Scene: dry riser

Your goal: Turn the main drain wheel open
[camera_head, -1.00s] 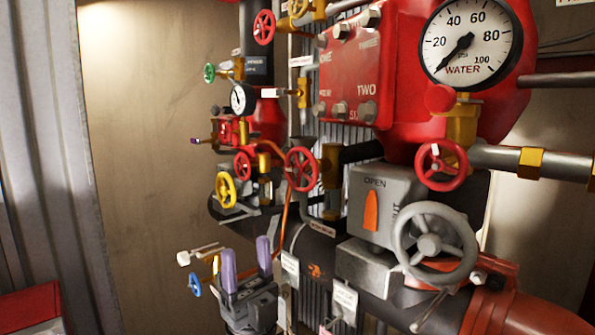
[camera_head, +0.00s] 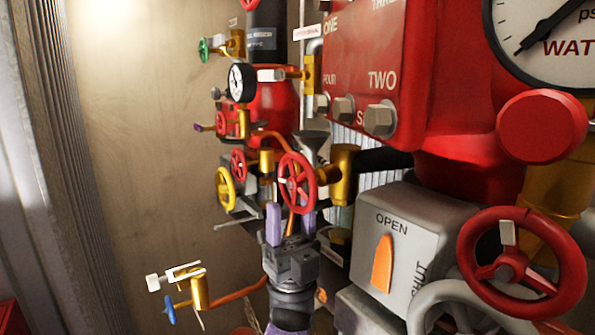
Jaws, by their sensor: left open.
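A red spoked handwheel (camera_head: 298,183) sits on a brass valve body in the middle of the view. Another red handwheel (camera_head: 521,263) is at the lower right, beside the grey OPEN/SHUT box. No readable label shows which wheel is the main drain. My left gripper (camera_head: 291,204) points up from the lower middle, its purple fingers apart with nothing seen held between them. In the picture its fingertips overlap the lower part of the middle red wheel; I cannot tell whether they touch it. My right gripper is not in view.
The grey box (camera_head: 400,250) with an orange pointer and the red valve housing (camera_head: 470,80) fill the right. Smaller valves, including a yellow wheel (camera_head: 225,188) and a blue wheel (camera_head: 170,309), stand left. Open space lies before the tan wall (camera_head: 140,130).

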